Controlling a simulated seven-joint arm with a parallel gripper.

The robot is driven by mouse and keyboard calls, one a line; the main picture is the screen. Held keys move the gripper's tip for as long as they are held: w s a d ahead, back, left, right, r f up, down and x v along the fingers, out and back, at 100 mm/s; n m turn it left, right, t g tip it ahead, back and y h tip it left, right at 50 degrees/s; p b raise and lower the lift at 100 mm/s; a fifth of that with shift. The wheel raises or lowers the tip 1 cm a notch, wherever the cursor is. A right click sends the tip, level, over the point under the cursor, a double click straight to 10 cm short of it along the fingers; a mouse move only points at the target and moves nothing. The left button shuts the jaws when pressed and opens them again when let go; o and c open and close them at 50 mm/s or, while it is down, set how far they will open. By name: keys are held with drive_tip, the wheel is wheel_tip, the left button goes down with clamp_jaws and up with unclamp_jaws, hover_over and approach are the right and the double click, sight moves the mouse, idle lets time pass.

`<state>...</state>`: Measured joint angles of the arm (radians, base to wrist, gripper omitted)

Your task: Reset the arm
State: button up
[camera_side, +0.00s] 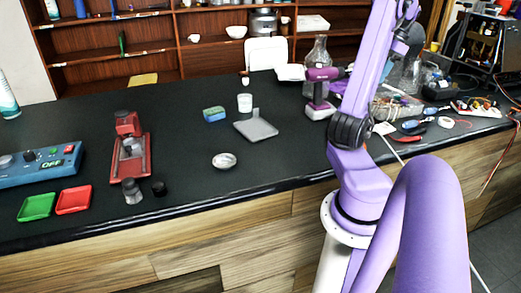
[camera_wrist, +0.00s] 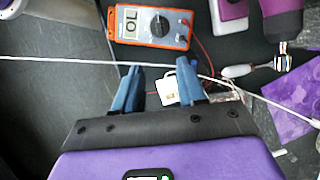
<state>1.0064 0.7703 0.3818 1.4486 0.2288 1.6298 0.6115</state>
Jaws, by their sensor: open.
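My gripper (camera_wrist: 158,80) shows in the wrist view with its two blue fingers apart and nothing held between them. Just past the fingertips a small white square object (camera_wrist: 170,92) lies on the dark surface, partly hidden by a finger. An orange multimeter (camera_wrist: 152,26) lies ahead of the fingers. In the side view my purple arm (camera_side: 358,170) rises from the front of the bench at the right and runs out of the top of the picture. I cannot make out the gripper there.
The black bench (camera_side: 190,185) holds a blue control box (camera_side: 40,165), red tray (camera_side: 74,199), green tray (camera_side: 37,206), red device (camera_side: 130,160), grey scale-like plate (camera_side: 256,128) and purple drill (camera_side: 319,92). Tools and cables clutter its right end. A white cable (camera_wrist: 60,59) crosses the wrist view.

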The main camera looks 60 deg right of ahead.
drive_tip(key=w+a+n+g, duration=0.1)
drive_tip(key=w+a+n, duration=0.25)
drive_tip(key=w, duration=0.55)
drive_tip(key=w+a+n+g, duration=0.1)
drive_tip(key=w+a+n, duration=0.25)
drive_tip(key=w, duration=0.45)
drive_tip(key=w+a+f+n+g, duration=0.2)
drive_tip(key=w+a+n, duration=0.85)
drive_tip(key=a, duration=0.55)
drive_tip(key=s+a+f+n+h, duration=0.1)
drive_tip(key=a+n, duration=0.4)
drive_tip(key=a, duration=0.4)
drive_tip(key=s+a+f+n+h, duration=0.1)
drive_tip(key=a+f+n, duration=0.1)
drive_tip(key=a+n, duration=0.5)
drive_tip(key=s+a+f+n+t, duration=0.1)
drive_tip(key=s+a+f+n, duration=0.2)
drive_tip(key=s+a+n, duration=0.7)
drive_tip(key=s+a, duration=0.1)
drive_tip(key=s, duration=0.2)
drive_tip(key=shift+s+a+f+n+h, duration=0.15)
drive_tip(key=shift+s+a+n+h, duration=0.15)
drive_tip(key=shift+s+a+n, duration=0.1)
